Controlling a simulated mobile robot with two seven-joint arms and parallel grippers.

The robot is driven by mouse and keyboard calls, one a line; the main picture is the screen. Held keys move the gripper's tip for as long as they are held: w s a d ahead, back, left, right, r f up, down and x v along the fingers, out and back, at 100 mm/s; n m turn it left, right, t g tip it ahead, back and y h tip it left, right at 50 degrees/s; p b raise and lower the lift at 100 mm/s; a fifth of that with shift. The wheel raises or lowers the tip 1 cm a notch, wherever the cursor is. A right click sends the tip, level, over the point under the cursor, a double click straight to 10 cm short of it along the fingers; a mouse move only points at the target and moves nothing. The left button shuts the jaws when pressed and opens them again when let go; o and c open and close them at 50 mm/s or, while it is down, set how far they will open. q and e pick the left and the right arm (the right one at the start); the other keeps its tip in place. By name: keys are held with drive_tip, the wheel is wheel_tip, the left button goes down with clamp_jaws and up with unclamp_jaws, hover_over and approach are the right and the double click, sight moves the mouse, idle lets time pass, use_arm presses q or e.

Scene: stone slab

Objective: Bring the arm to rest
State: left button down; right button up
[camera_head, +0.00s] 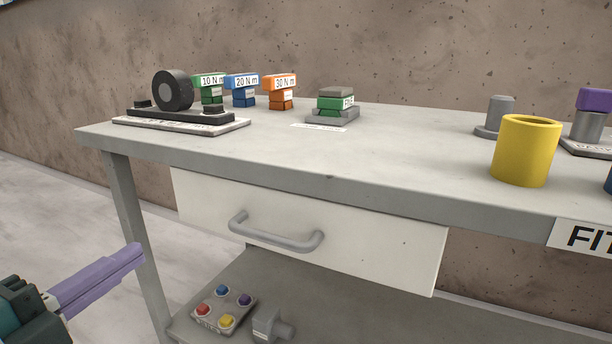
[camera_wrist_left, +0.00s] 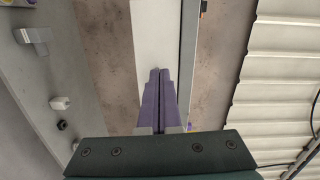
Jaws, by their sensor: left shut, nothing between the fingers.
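My left gripper (camera_head: 136,254) has purple fingers and shows at the lower left of the head view, left of the table and apart from it. In the left wrist view its two fingers (camera_wrist_left: 158,76) lie together, shut with nothing between them. Most of the left arm is out of view. My right gripper is in neither view.
The grey table (camera_head: 300,160) carries a black fixture (camera_head: 172,90), several labelled blocks, a grey-green stack (camera_head: 336,103) and a yellow cup (camera_head: 526,151). Its white drawer front has a protruding handle (camera_head: 276,237). A button box (camera_head: 222,308) sits on the lower shelf. Floor at left is clear.

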use_arm(q)
drive_tip(key=s+a+r+n+g+y+p, duration=0.1)
drive_tip(key=s+r+n+g+y+p, duration=0.15)
drive_tip(key=r+n+p, duration=0.45)
drive_tip(key=s+a+r+n+g+y+p, duration=0.1)
drive_tip(key=s+r+n+g+y+p, duration=0.1)
drive_tip(key=r+n+y+p, duration=0.4)
drive_tip(key=s+d+r+n+g+h+p, duration=0.25)
drive_tip(key=s+d+r+g+p, duration=0.2)
drive_tip(key=s+r+p, duration=0.55)
drive_tip(key=s+d+r+n+g+h+p, duration=0.1)
drive_tip(key=s+d+r+n+g+p, duration=0.3)
drive_tip(key=s+r+p, duration=0.55)
wheel_tip(320, 180, up, 32)
drive_tip(key=w+a+m+p, duration=0.1)
drive_tip(key=w+p, duration=0.1)
drive_tip(key=p, duration=3.4)
drive_tip(key=shift+a+f, duration=0.2)
drive_tip(key=shift+f, duration=0.05)
